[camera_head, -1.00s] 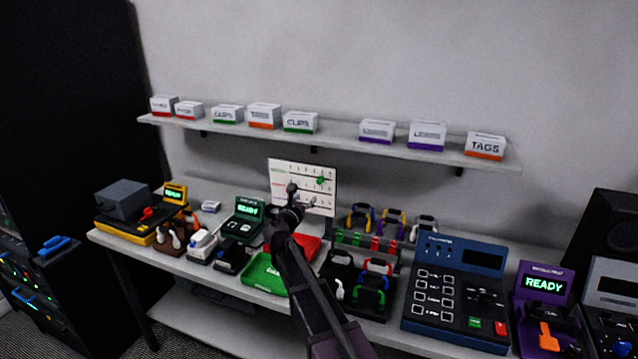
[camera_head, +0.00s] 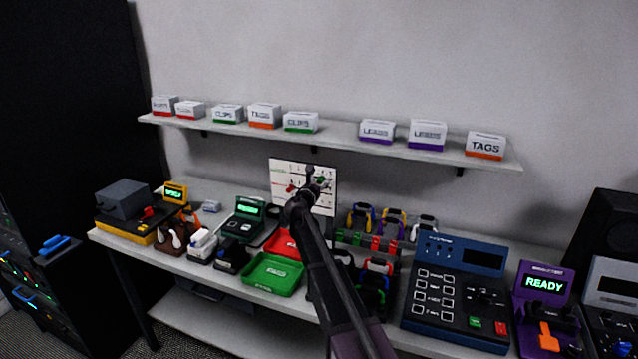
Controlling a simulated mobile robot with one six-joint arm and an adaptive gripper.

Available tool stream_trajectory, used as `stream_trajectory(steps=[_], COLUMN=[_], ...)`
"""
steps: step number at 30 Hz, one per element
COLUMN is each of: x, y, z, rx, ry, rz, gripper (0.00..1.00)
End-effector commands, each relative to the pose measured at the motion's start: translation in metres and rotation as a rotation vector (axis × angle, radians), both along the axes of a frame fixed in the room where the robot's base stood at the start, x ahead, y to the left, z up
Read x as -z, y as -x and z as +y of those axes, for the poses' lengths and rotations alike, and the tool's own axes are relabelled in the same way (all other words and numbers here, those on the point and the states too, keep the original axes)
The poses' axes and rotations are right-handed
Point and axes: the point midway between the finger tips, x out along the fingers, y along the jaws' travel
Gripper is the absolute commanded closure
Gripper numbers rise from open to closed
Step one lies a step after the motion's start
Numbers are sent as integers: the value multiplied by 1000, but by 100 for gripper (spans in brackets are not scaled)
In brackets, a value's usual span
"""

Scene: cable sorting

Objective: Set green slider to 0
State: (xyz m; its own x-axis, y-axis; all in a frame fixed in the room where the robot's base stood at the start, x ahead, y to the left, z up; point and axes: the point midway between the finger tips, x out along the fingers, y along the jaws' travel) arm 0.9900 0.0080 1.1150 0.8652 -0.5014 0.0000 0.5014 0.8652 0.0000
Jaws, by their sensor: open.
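A white board (camera_head: 283,172) with rows of marks stands upright at the back of the table, against the wall. A red slider (camera_head: 290,188) shows further left and slightly lower on the board. My gripper (camera_head: 314,174) is open and small in view, in front of the board's right half, beside the green slider. I cannot tell whether it touches the slider. My arm hides the lower right part of the board.
A green tray (camera_head: 272,275) and a red tray (camera_head: 284,243) lie below the board. Coloured cable coils (camera_head: 392,222) stand to the right, with a blue keypad device (camera_head: 455,290) beyond. A shelf (camera_head: 330,137) with labelled boxes runs above.

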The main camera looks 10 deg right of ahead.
Motion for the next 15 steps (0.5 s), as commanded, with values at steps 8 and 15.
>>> stream_trajectory(steps=[8,15], x=[0,0], y=[-2,-2], z=[-2,-2], rx=[0,0], ry=[0,0], rz=[0,0], gripper=[35,77])
